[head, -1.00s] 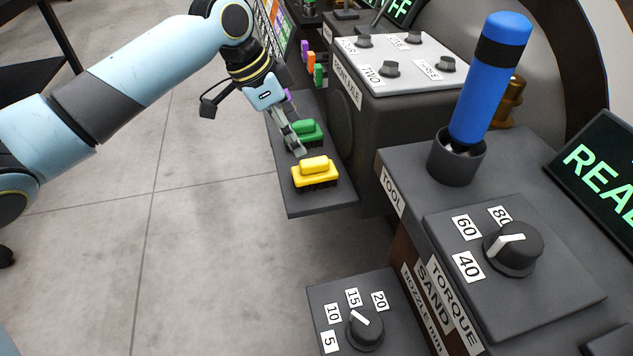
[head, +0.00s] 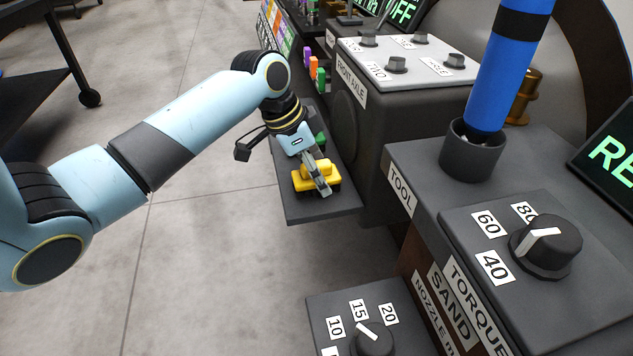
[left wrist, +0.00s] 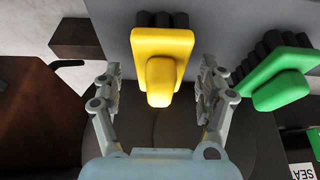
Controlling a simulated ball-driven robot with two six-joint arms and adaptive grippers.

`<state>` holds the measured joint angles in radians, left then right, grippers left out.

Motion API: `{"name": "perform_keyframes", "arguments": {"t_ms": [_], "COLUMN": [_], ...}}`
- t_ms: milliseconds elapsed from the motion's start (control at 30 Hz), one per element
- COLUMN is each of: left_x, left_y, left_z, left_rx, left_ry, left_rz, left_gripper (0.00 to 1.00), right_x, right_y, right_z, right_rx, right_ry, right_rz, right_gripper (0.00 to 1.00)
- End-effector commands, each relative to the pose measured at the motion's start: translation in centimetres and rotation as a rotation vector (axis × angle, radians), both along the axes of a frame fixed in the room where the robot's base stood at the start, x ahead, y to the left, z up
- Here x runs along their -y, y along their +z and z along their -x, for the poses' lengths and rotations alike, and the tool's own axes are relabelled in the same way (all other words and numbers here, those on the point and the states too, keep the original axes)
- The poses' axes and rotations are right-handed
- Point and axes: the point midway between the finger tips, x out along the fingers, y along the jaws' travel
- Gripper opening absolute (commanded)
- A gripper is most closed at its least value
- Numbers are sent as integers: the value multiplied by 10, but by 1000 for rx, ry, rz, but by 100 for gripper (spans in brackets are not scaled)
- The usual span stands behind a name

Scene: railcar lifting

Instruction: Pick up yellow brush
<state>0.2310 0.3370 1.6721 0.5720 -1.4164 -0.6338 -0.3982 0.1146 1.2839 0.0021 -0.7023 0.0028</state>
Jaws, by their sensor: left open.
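The yellow brush (head: 305,181) lies on a dark grey shelf (head: 300,211), with its black bristles down. My left gripper (head: 324,182) is over it in the head view and hides part of it. In the left wrist view the yellow brush (left wrist: 160,59) shows ahead, between the two spread fingers of my left gripper (left wrist: 158,95). There is a gap between each finger and the brush handle. The green brush (left wrist: 277,80) lies to the right in the wrist view. In the head view the green brush (head: 320,141) is mostly hidden behind the gripper. My right gripper is not in view.
A grey box labelled FRONT AXLE (head: 372,120) stands right of the shelf. A tool console with a torque dial (head: 545,243) and a blue cylinder in a holder (head: 475,150) is further right. The floor (head: 215,260) left of the shelf is clear.

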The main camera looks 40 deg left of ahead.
Motion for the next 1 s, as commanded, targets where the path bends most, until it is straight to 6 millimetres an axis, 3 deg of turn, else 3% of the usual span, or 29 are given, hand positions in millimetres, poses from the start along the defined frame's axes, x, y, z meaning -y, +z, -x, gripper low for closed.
{"name": "perform_keyframes", "arguments": {"t_ms": [267, 733, 1000], "left_x": [0, 0, 0], "left_y": [0, 0, 1], "left_z": [-1, 0, -1], "left_rx": [1, 1, 1], "left_ry": [0, 0, 0], "left_rz": [0, 1, 0], "left_gripper": [72, 11, 11], "right_x": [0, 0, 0], "right_y": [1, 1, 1], "right_z": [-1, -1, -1], "right_rx": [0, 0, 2], "right_ry": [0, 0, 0], "right_rz": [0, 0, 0], "right_gripper": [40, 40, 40]}}
